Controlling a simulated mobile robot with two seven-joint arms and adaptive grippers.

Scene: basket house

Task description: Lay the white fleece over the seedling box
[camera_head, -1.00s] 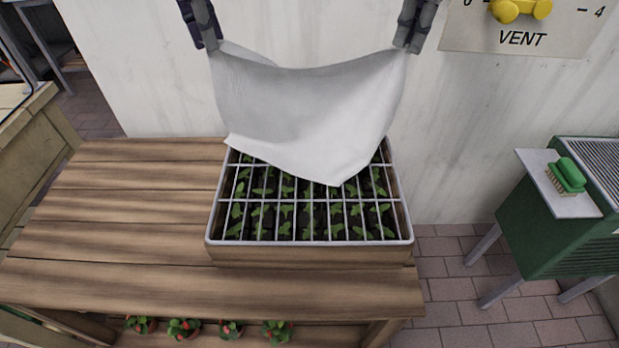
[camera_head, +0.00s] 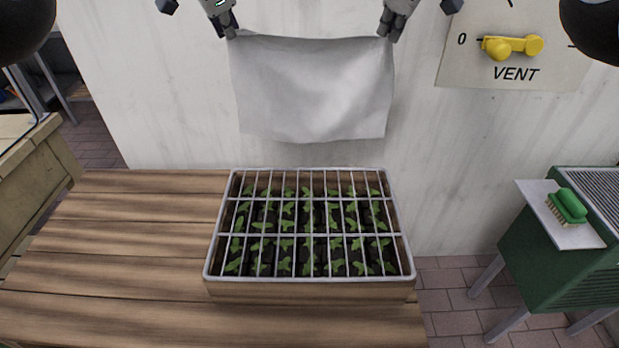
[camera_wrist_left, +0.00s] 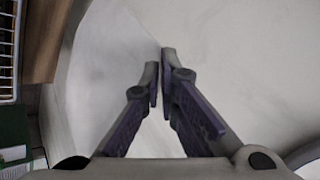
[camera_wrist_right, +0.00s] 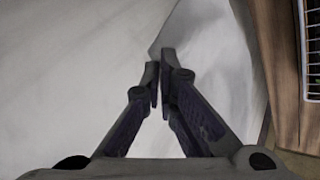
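The white fleece (camera_head: 312,90) hangs almost flat from its two upper corners, in front of the pale wall and above the far side of the seedling box. My left gripper (camera_head: 233,33) is shut on its upper left corner; the left wrist view shows the fingertips (camera_wrist_left: 163,60) together on the cloth. My right gripper (camera_head: 386,36) is shut on its upper right corner, with its fingertips (camera_wrist_right: 162,62) together in the right wrist view. The seedling box (camera_head: 310,290) stands on the bench, its wire grid uncovered over rows of green seedlings. The fleece does not touch it in the head view.
The wooden bench (camera_head: 120,240) is clear left of the box. A green cabinet (camera_head: 560,260) with a green brush (camera_head: 567,206) on its side shelf stands at right. A vent panel (camera_head: 515,70) with a yellow handle is on the wall.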

